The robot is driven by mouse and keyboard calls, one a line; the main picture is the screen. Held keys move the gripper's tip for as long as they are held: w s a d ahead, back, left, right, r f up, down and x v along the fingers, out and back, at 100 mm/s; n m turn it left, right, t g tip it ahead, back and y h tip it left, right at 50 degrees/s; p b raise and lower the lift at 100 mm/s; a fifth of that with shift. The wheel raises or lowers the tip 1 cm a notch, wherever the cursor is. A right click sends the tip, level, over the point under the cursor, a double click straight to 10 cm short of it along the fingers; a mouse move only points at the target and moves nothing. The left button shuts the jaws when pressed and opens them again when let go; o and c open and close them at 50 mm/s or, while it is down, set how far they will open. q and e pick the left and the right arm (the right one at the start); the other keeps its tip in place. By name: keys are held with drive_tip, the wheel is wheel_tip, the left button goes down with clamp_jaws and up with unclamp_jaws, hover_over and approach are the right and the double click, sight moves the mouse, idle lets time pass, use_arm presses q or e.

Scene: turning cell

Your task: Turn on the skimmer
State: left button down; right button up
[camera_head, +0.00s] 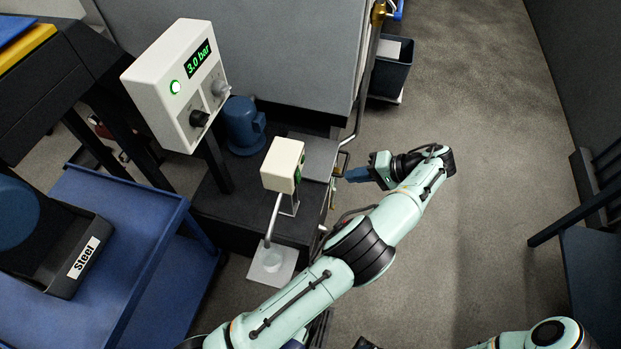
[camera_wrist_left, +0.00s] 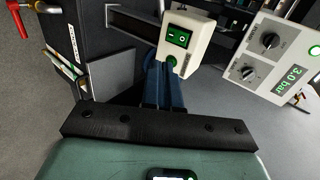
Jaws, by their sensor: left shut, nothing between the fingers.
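The skimmer (camera_head: 283,165) is a small cream box on a bracket, with a spout pipe (camera_head: 273,218) running down from it. Its face with a green rocker switch (camera_wrist_left: 179,38) and a round green light or button (camera_wrist_left: 172,60) shows in the left wrist view. My left gripper (camera_head: 350,175) has blue fingers, is shut and empty, and points at that face from the right, with a gap in the head view. In the wrist view its fingertips (camera_wrist_left: 166,70) appear just below the switch and overlap the box's lower edge. My right gripper is not visible.
A white panel (camera_head: 168,95) with a lit 3.0 bar display, knobs and a green button stands left of the skimmer. A blue pump-like cylinder (camera_head: 243,125) is behind. A blue cart (camera_head: 118,205) with a Steel-labelled bin stands left.

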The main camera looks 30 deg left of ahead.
use_arm(q)
drive_tip(key=b, duration=0.2)
approach(299, 176)
drive_tip(key=a+f, duration=0.4)
drive_tip(key=f, duration=0.2)
drive_tip(key=shift+s+a+r, duration=0.15)
drive_tip(key=shift+s+a, duration=0.3)
drive_tip(key=shift+s, duration=0.05)
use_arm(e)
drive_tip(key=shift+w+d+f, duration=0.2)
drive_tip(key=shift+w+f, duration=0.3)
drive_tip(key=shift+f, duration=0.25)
use_arm(q)
drive_tip(key=shift+a+p, duration=0.15)
drive_tip(key=shift+p, duration=0.15)
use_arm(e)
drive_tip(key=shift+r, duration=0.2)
use_arm(q)
drive_tip(key=shift+r+p, duration=0.7)
drive_tip(key=shift+r, duration=0.1)
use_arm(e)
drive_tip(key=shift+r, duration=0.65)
